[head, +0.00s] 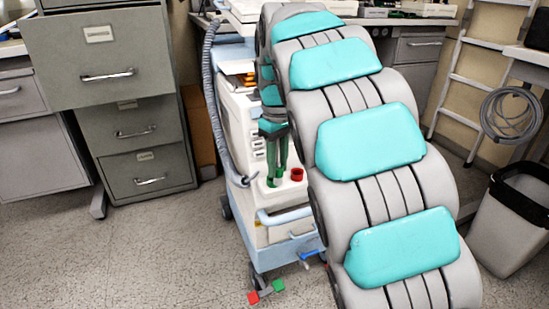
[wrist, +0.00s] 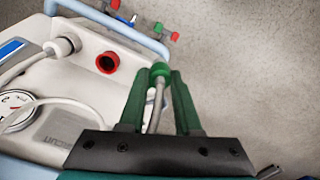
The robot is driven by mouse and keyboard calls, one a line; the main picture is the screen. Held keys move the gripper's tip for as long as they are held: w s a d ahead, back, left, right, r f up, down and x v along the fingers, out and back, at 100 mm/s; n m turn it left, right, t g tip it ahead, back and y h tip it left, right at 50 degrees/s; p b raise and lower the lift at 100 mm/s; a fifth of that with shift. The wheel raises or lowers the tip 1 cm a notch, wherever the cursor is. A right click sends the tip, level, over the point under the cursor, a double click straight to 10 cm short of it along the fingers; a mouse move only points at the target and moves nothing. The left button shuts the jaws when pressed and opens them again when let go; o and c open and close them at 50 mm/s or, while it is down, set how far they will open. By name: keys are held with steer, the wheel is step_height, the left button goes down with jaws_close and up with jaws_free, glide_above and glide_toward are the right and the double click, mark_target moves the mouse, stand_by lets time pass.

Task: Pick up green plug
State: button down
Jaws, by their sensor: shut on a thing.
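The green plug (wrist: 160,69) shows in the wrist view as a small round green cap on a pale grey stem or cable. It sits between the green fingertips of my gripper (wrist: 160,78), which is shut on it. The stem runs back between the two fingers toward the palm. In the head view my gripper (head: 277,182) points down at the pump cart's top, left of the red socket. The plug is hard to tell from the green fingers there. The wrist view shows the red round socket (wrist: 107,62) left of the plug, apart from it.
The white and blue pump cart (head: 275,236) has a light blue front rail (wrist: 110,24). A white connector with tubing (wrist: 66,45) and a gauge (wrist: 16,105) are near the socket. Filing cabinets (head: 136,130) stand left; a waste bin (head: 510,225) stands right. Open floor lies front left.

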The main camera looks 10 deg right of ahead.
steer(key=s+d+r, duration=0.1)
steer(key=s, duration=1)
steer(key=shift+d, duration=0.2)
